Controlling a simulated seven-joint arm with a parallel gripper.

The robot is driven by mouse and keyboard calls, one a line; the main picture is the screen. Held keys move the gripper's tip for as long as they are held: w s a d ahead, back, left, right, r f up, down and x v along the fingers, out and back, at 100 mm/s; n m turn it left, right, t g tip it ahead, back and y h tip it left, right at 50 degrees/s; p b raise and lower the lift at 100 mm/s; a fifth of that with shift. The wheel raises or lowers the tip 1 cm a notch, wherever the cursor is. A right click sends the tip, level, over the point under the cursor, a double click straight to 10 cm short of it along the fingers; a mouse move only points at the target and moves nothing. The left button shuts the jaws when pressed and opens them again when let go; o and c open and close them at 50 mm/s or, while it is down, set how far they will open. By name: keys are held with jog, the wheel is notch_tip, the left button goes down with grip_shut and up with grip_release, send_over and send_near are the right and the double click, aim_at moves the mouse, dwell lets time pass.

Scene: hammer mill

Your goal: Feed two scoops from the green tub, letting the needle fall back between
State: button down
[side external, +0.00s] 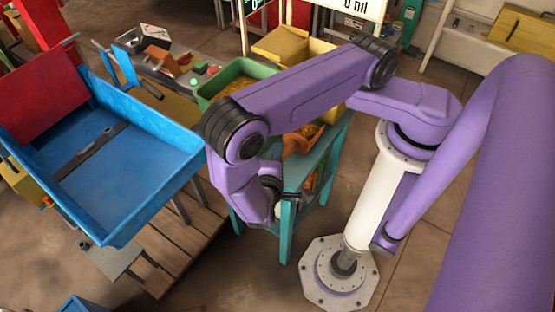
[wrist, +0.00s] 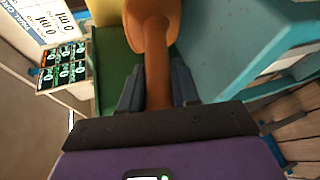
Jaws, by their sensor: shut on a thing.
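The orange scoop (wrist: 157,65) runs up from between my gripper's (wrist: 157,88) two dark fingers in the wrist view, and they are shut on its handle. Its bowl is at the top edge, cut off by the frame. In the side view the scoop (side external: 297,145) shows beside the teal stand, with yellow material near its bowl; I cannot tell how full it is. My gripper (side external: 278,200) is low by the stand there, partly hidden by my wrist. The green tub (side external: 207,92) holds yellow-brown material behind my arm. A green surface (wrist: 115,75) lies behind the fingers in the wrist view. No needle is readable.
A blue tray-like hopper (side external: 160,160) with a red back panel stands left. The teal stand (side external: 287,225) is close to my gripper. A yellow tub (side external: 283,45) sits behind the green one. A white "0 ml" sign (side external: 355,8) is at the back. Wooden pallet slats (side external: 185,245) lie below.

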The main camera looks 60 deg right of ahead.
jog(key=shift+f, duration=0.75)
jog(key=c, duration=0.8)
grip_release()
jog(key=shift+f, duration=0.1)
jog(key=shift+f, duration=0.15)
jog(key=v, duration=1.7)
jog(key=w+d+r+n+g+y, duration=0.2)
jog(key=d+r+g+y, duration=0.4)
jog(key=r, duration=0.7)
jog(key=s+d+r+n+y, duration=0.1)
jog(key=s+d+r+y, duration=0.1)
jog(key=d+r, duration=0.1)
jog(key=s+d+r+n+y, duration=0.2)
jog(key=d+r+y, duration=0.1)
jog(key=d, duration=0.3)
jog(key=s+d+r+n+y, duration=0.1)
jog(key=s+d+r+y, duration=0.1)
jog(key=d, duration=0.3)
jog(key=shift+s+d+r+n+y, duration=0.15)
jog(key=shift+s+r+n+y, duration=0.1)
jog(key=shift+r+n+y, duration=0.2)
